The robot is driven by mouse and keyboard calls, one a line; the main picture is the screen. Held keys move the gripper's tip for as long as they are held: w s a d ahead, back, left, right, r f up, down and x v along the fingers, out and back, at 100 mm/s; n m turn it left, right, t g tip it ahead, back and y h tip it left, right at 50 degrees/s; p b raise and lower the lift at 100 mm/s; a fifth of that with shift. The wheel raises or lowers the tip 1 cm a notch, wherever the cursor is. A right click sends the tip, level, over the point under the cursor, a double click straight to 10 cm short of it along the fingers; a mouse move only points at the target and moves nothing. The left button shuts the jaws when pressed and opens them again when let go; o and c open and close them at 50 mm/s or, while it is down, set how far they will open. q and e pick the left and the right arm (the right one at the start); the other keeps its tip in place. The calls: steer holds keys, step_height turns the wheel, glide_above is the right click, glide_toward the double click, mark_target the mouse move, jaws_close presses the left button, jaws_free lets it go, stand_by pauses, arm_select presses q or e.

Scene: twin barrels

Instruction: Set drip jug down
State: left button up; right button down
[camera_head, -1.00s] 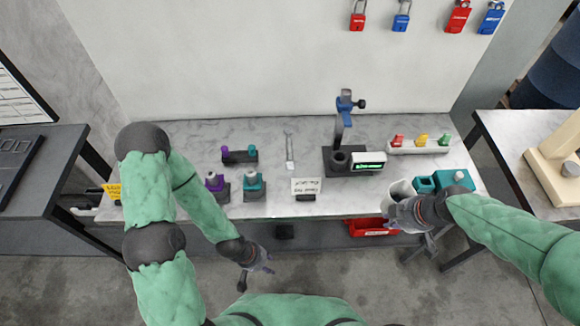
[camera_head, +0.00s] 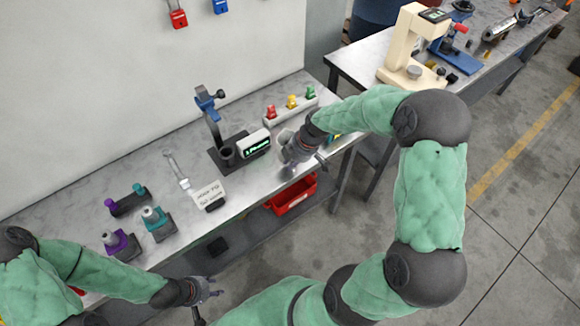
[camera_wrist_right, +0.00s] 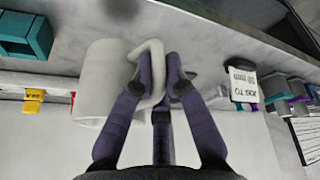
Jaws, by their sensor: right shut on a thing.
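The drip jug is a pale, plain cylinder with a loop handle. In the right wrist view the jug (camera_wrist_right: 95,85) fills the left middle, and its handle lies between my fingers. My right gripper (camera_wrist_right: 160,75) is shut on that handle. In the head view my right gripper (camera_head: 297,152) is over the bench's front right part, and only a sliver of the jug (camera_head: 286,136) shows beside it. I cannot tell whether the jug's base touches the bench. My left gripper (camera_head: 208,289) is empty, fingers apart, in front of the bench.
On the grey bench (camera_head: 85,205), a stand with a blue clamp (camera_head: 207,103) and a lit display (camera_head: 257,143) are left of the jug. A rack with coloured tops (camera_head: 291,105) stands behind it. A card (camera_head: 208,193) lies further left. A red bin (camera_head: 292,196) is below.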

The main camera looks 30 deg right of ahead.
mark_target(290, 161)
steer(key=shift+w+d+f, duration=0.25)
steer(key=shift+w+f, duration=0.25)
steer(key=shift+f, duration=0.15)
steer(key=shift+w+d+f, duration=0.2)
steer(key=shift+w+f, duration=0.3)
steer(key=shift+f, duration=0.1)
step_height(290, 161, down, 3)
steer(key=shift+w+f+b, duration=0.1)
steer(key=shift+f+b, duration=0.1)
steer(key=shift+b, duration=0.25)
steer(key=c, duration=1.2)
jaws_free()
steer(key=shift+c, duration=0.2)
steer(key=shift+r, duration=0.1)
steer(key=p+v, duration=0.1)
steer(key=v, duration=1.1)
steer(key=shift+p, duration=0.3)
